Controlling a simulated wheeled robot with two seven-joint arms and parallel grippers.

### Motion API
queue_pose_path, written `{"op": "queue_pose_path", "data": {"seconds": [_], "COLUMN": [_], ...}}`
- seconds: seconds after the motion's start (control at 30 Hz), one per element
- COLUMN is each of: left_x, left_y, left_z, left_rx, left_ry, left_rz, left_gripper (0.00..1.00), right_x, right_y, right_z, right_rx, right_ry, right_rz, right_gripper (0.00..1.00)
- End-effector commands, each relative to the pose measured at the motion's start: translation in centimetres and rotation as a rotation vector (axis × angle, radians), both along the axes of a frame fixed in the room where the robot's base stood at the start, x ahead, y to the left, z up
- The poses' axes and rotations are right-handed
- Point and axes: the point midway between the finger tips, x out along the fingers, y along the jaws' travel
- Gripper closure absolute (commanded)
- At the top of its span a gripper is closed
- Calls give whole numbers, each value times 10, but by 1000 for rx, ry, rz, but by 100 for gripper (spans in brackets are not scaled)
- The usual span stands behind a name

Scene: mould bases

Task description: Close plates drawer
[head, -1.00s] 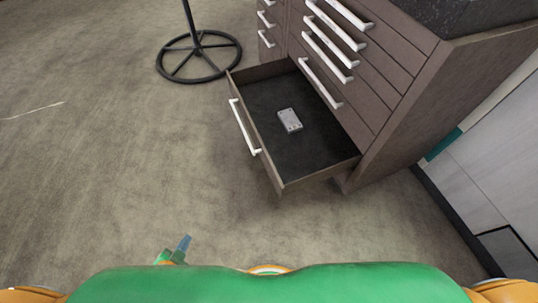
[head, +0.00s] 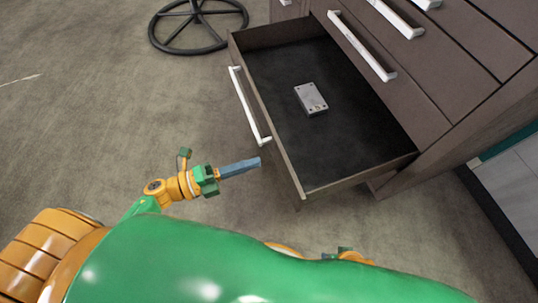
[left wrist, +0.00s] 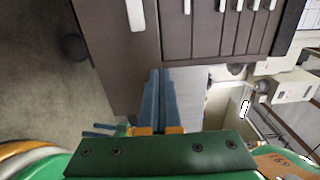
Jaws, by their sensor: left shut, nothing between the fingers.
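The plates drawer (head: 355,148) is the low brown drawer, pulled well out of the cabinet. A grey metal plate with holes (head: 311,98) lies on its dark floor. Its white bar handle (head: 246,105) is on the front panel, facing left. My left gripper (head: 256,163) is shut and empty, just outside the front panel near the handle's lower end, with a small gap in the picture. The left wrist view also shows the shut blue fingers (left wrist: 160,75) and a brown drawer face. My right gripper (left wrist: 98,130) shows small in that view, its two blue prongs apart.
Closed drawers with white handles (head: 362,48) stand above the open one. A black round stand base (head: 198,25) is on the floor at the upper left. The grey floor left of the drawer is clear.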

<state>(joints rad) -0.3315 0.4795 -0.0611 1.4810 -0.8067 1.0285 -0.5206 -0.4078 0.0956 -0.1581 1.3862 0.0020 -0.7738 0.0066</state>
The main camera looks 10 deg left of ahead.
Motion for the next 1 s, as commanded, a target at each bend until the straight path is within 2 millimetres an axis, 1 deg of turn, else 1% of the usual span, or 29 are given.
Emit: {"op": "queue_pose_path", "data": {"seconds": [0.1,0.2,0.3,0.43,0.83,1.0], "left_x": [13,21,26,29,29,35], "left_y": [-19,-31,-38,-42,-43,-51], "left_z": [0,0,0,0,0,0], "left_rx": [-2,-2,-1,0,-1,-1], "left_ry": [-3,-3,0,0,1,-1], "left_rz": [0,1,0,2,1,1], "left_gripper": [100,100,100,100,100,100], "right_x": [1,2,3,4,4,3], "right_y": [0,1,1,1,1,1], "right_z": [0,1,2,3,4,3], "right_rx": [0,1,1,1,2,2], "right_ry": [-1,-2,-2,-4,-5,-2], "right_rz": [0,-1,-1,-1,-1,-1], "right_gripper": [30,30,30,30,30,30]}}
